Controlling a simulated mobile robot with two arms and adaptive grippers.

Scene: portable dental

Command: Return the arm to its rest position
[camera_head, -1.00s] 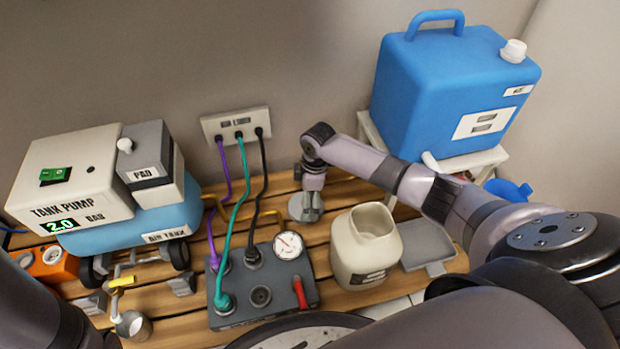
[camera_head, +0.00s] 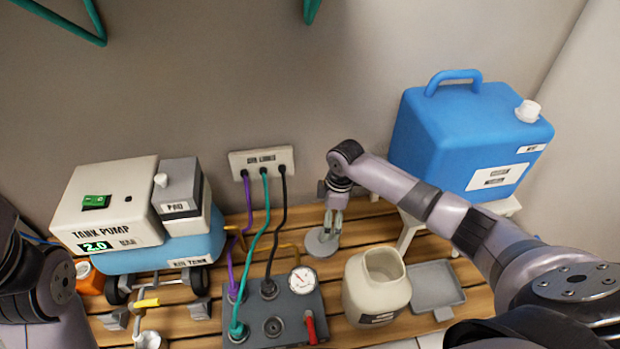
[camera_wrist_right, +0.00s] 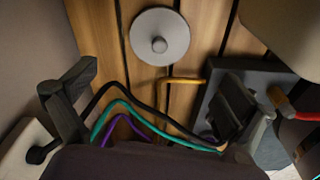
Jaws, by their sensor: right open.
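My right arm reaches in from the right in the head view. Its gripper (camera_head: 333,222) points down above a round grey lid-like disc (camera_head: 321,244) on the wooden slats.
A grey panel (camera_head: 285,312) with gauge and cables stands below the wall socket (camera_head: 262,160). A cream jar (camera_head: 372,292) and grey tray (camera_head: 437,284) are to its right. A blue canister (camera_head: 470,135) stands behind my right arm. The tank pump (camera_head: 105,205) is left.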

